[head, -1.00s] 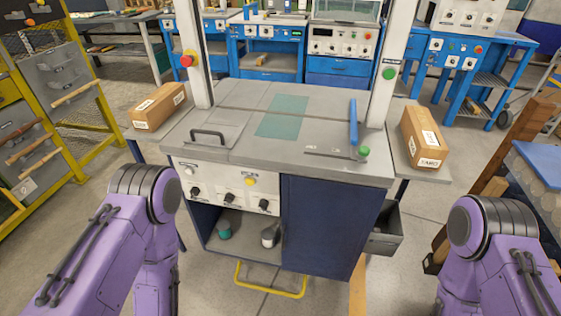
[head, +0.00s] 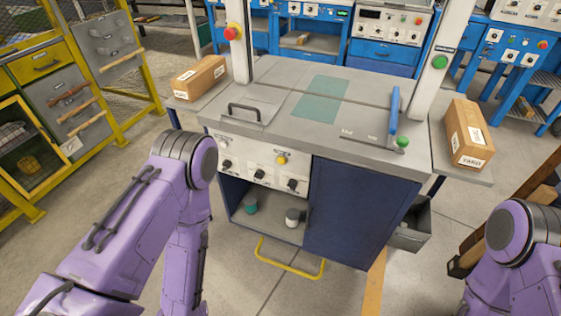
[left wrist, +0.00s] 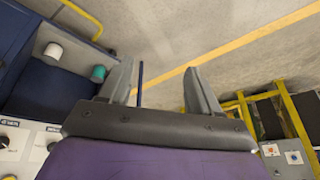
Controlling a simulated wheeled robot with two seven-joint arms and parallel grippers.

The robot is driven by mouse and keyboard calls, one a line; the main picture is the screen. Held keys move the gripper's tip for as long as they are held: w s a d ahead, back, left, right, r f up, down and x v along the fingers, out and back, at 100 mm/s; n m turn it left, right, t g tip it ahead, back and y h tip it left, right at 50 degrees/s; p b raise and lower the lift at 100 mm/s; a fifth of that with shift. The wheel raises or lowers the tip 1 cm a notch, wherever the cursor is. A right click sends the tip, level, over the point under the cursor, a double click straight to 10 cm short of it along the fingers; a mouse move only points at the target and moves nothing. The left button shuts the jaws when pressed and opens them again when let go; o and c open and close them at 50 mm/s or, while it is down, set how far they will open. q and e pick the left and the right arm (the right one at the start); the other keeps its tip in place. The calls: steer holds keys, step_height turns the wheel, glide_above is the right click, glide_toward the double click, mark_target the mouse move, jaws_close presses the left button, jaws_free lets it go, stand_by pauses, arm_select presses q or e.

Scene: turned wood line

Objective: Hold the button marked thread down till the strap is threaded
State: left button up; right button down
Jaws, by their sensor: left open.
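The strapping machine's front panel (head: 258,168) carries a yellow button (head: 281,159), a pale button (head: 223,143) and several black knobs. The labels are too small to read, so I cannot tell which button is marked thread. A green button (head: 403,142) sits at the tabletop's right front corner. A red button (head: 232,33) is on the left post and another green button (head: 440,62) on the right post. My left gripper (left wrist: 158,72) is open and empty in the left wrist view, over floor beside the machine, apart from the panel (left wrist: 22,145). My right gripper is out of view.
Cardboard boxes stand left (head: 200,77) and right (head: 468,133) of the tabletop. A blue bar (head: 394,112) rises near the right front corner. A yellow floor bar (head: 290,262) sticks out below the open shelf. Open floor lies in front.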

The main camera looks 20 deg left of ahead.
arm_select(q)
jaws_close()
stand_by(1.8)
